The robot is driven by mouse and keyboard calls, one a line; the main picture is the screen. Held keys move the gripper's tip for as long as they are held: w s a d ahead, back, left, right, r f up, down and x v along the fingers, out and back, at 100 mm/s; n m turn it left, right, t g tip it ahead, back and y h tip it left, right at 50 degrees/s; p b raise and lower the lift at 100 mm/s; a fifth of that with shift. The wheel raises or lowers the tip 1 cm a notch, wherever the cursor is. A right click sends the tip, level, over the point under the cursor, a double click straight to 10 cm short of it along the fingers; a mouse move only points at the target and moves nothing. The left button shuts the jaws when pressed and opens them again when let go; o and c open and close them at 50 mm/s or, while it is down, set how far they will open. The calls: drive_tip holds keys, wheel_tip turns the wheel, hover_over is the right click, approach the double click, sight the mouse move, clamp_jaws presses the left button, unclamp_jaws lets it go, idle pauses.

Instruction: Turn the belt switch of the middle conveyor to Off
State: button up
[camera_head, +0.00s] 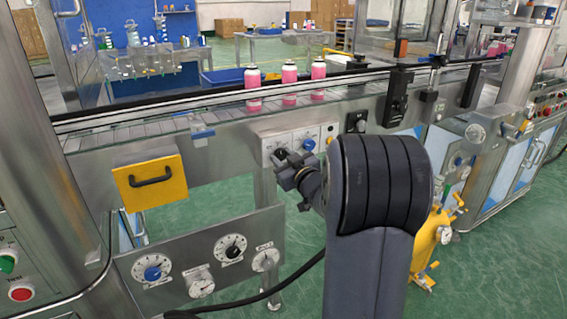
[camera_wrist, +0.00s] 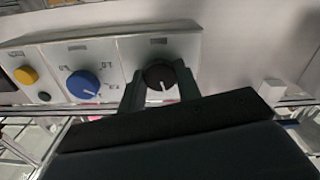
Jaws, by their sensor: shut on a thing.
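A grey control box (camera_head: 262,139) is mounted on the front of the conveyor (camera_head: 140,133); it also shows in the wrist view (camera_wrist: 200,45). In the wrist view a round black knob (camera_wrist: 159,75) with a white pointer line sits between my two fingers. My gripper (camera_wrist: 158,83) is shut on this knob; it shows in the head view (camera_head: 283,160) against the lower left of the box. The pointer line points roughly down in the wrist view. The label by the knob is too blurred to read. My gripper partly hides the knob.
A blue knob (camera_wrist: 83,85) and a yellow button (camera_wrist: 26,75) are beside the black knob. Several pink cans (camera_head: 289,82) stand on the belt. A yellow box with a black handle (camera_head: 150,182) juts out at the left. A lower dial panel (camera_head: 200,255) is below.

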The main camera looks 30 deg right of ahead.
drive_tip(key=n+b, duration=0.2)
drive_tip(key=n, duration=0.1)
drive_tip(key=shift+f+n, duration=0.2)
drive_tip(key=shift+n, duration=0.1)
drive_tip(key=shift+r+n+b, duration=0.1)
drive_tip(key=shift+n+b, duration=1.2)
drive_tip(key=shift+n, duration=0.4)
drive_tip(key=o, duration=1)
drive_tip(key=shift+r, duration=0.1)
drive_tip(key=shift+s, duration=0.1)
drive_tip(key=shift+s+d+p, duration=0.2)
drive_tip(key=shift+s+p, duration=0.75)
drive_tip(key=shift+s, duration=4.4)
